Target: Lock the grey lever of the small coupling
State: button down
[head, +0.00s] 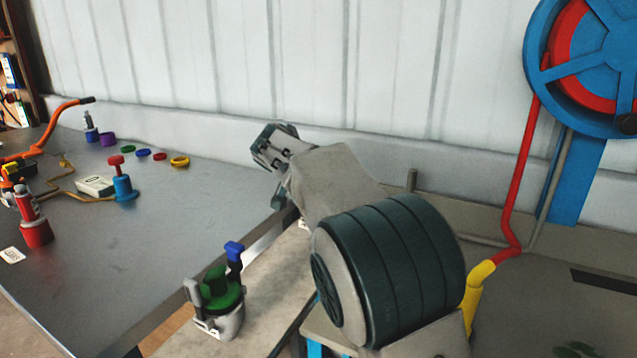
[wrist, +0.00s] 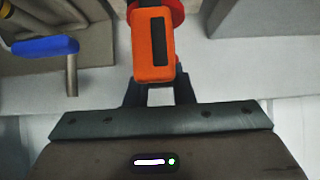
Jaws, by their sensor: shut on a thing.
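In the wrist view my gripper (wrist: 160,92) is shut on an orange handle (wrist: 152,48) with a dark slot. A red round part (wrist: 172,8) is behind the handle, cut off by the top edge. In the head view a small coupling (head: 231,317) with a grey body and green top stands on the pale ledge near the bottom. An upright grey lever (head: 193,291) is on its left and a blue-topped lever (head: 234,252) on its right. My arm's end is above and right of it, apart from it. My fingertips are hidden in the head view.
A grey table (head: 130,235) on the left holds a blue-and-red fitting (head: 122,187), a red cylinder (head: 36,232) and several coloured rings. In the wrist view a blue handle (wrist: 45,47) is at left.

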jog(key=shift+s+a+f, duration=0.1)
jog(key=shift+s+f, duration=0.1)
jog(key=shift+f, duration=0.2)
jog(key=c, duration=1.2)
grip_release()
jog(key=shift+c, duration=0.2)
jog(key=shift+r, duration=0.15)
jog(key=p+v, duration=0.1)
jog(key=v, duration=1.2)
jog(key=shift+s+a+r, duration=0.2)
jog(key=shift+r, duration=0.15)
jog(key=shift+d, duration=0.1)
